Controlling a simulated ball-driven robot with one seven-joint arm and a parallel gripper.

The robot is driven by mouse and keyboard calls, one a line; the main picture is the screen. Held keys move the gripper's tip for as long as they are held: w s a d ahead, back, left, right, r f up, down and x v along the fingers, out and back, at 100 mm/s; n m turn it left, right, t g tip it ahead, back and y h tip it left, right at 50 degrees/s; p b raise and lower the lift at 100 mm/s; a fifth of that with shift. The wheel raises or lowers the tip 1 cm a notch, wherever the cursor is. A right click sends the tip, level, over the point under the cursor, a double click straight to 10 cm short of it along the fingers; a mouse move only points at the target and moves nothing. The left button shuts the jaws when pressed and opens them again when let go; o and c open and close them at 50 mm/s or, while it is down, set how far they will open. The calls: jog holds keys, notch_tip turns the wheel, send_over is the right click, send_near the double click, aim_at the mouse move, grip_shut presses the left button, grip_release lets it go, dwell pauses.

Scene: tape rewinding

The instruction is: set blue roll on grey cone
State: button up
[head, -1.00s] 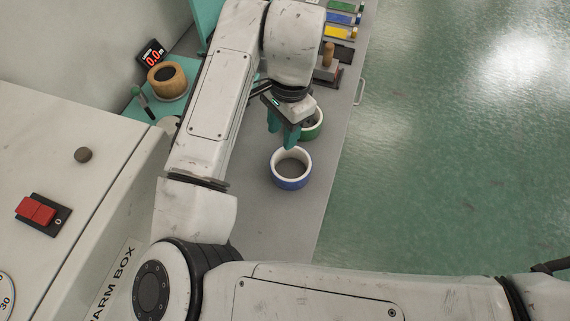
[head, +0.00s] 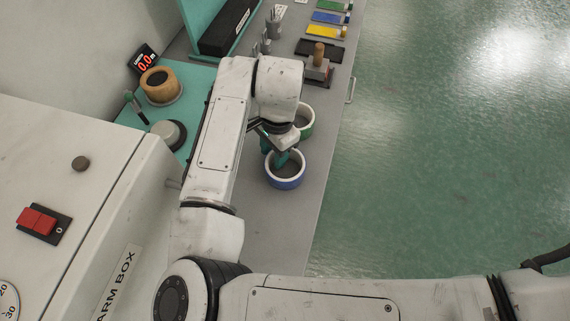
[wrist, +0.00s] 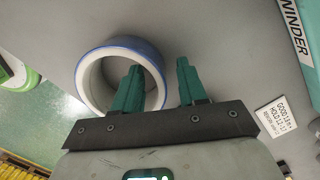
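The blue roll (head: 286,183) lies flat on the grey bench top, its pale core ring facing up. It also shows in the wrist view (wrist: 88,68). My gripper (head: 274,153) is right over the roll, fingers pointing down. In the wrist view my gripper (wrist: 157,80) is open: one teal finger lies over the roll's hole, the other outside its wall, with nothing clamped. I cannot tell how far the fingers reach down. A rounded grey piece with a dark rim (head: 167,133) sits on the teal rewinder; I cannot tell whether it is the grey cone.
A green roll (head: 306,122) stands close behind the blue one, partly hidden by my arm. A tan roll (head: 160,86) sits on the teal rewinder by a readout (head: 143,58). A wooden-handled stamp (head: 318,65) is farther back. The bench front is clear.

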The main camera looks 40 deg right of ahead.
grip_shut()
jog(key=shift+r, duration=0.15)
dwell(0.4)
